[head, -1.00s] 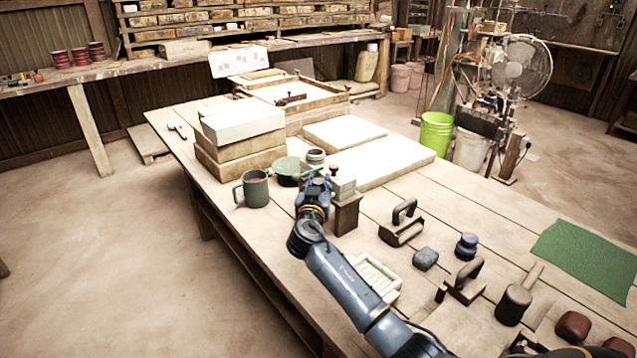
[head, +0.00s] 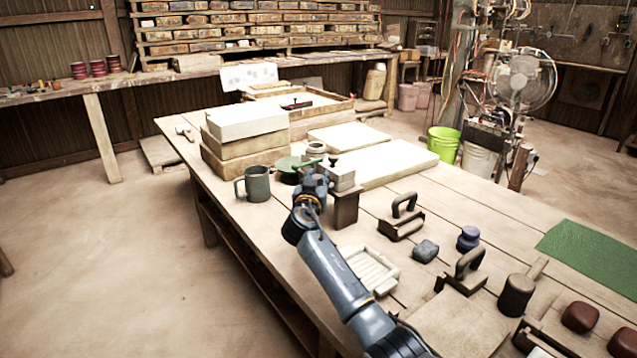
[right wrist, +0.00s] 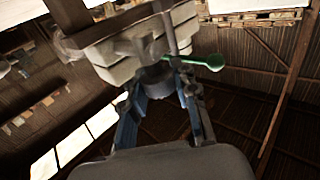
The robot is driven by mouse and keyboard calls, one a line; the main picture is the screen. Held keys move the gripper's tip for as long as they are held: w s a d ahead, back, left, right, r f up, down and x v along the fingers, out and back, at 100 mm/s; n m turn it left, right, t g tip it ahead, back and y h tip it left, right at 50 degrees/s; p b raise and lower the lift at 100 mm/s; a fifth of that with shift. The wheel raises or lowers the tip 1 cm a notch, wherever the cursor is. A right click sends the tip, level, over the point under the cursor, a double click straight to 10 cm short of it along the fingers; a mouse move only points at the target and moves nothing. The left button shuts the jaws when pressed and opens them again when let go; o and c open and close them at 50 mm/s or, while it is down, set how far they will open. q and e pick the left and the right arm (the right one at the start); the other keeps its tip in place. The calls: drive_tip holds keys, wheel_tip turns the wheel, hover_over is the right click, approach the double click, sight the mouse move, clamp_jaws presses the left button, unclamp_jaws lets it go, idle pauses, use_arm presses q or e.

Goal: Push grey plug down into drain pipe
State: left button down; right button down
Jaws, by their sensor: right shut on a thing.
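My right gripper (head: 316,178) is over the table, just left of a stack of pale slabs (head: 341,176) on a dark brown stand (head: 345,208). In the right wrist view, its two fingers (right wrist: 160,88) are closed around a dark grey round piece (right wrist: 157,78), which may be the grey plug; I cannot tell for sure. The same pale slabs (right wrist: 120,62) show right beside it in that view. The fingertips and the held piece are mostly hidden in the head view. I cannot make out a drain pipe. My left gripper is not in view.
Handled tools (head: 402,222) and a white ribbed tray (head: 368,268) lie to the right and front.

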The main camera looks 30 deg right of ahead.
drive_tip(key=shift+s+f, duration=0.1)
drive_tip(key=shift+f, duration=0.4)
drive_tip(key=c, duration=1.2)
unclamp_jaws()
drive_tip(key=shift+o, duration=1.1)
drive_tip(key=shift+r, duration=0.2)
drive_tip(key=shift+s+a, duration=0.1)
drive_tip(key=v, duration=1.1)
drive_tip(key=shift+s+a, duration=0.25)
drive_tip(key=shift+s, duration=0.05)
